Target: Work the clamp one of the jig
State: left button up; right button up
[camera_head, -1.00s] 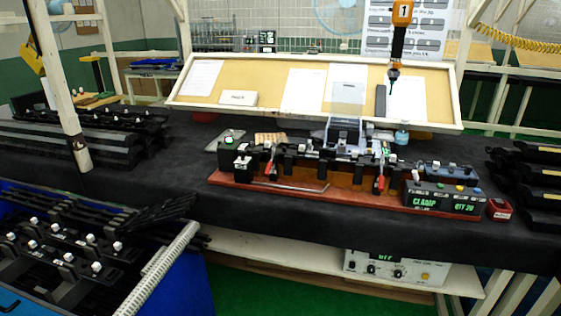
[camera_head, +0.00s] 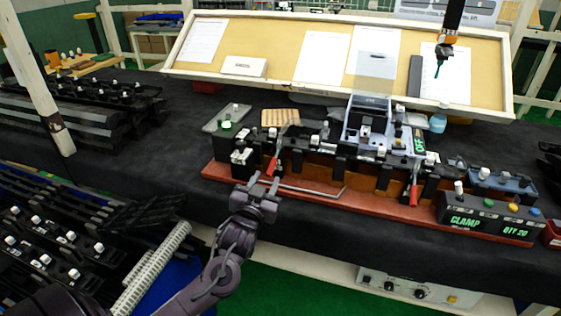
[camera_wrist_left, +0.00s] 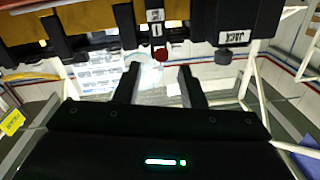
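The jig (camera_head: 368,201) is a long red-brown base with black supports along it, lying on the black-covered bench. A clamp with a red handle (camera_head: 272,166) stands at its left end, and a second red-handled clamp (camera_head: 414,195) stands further right. Both handles point down at the front. My left gripper (camera_head: 263,181) is open and empty, just in front of the left clamp. In the left wrist view, a red handle end (camera_wrist_left: 162,54) shows between and beyond the spread fingers (camera_wrist_left: 160,82); I see no contact.
A dark control box reading CLAMP and QTY 20 (camera_head: 486,221) stands at the jig's right end. A thin rod (camera_head: 312,190) lies along the jig's front. A blue bin (camera_head: 185,275) of black parts is at lower left. A tilted board (camera_head: 290,59) stands behind.

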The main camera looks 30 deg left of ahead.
aim_at(269, 172)
pick_arm(q)
jog(key=p+x, duration=0.1)
jog(key=x, duration=0.5)
jog(key=shift+w+a, duration=0.15)
jog(key=shift+w, duration=0.25)
grip_shut()
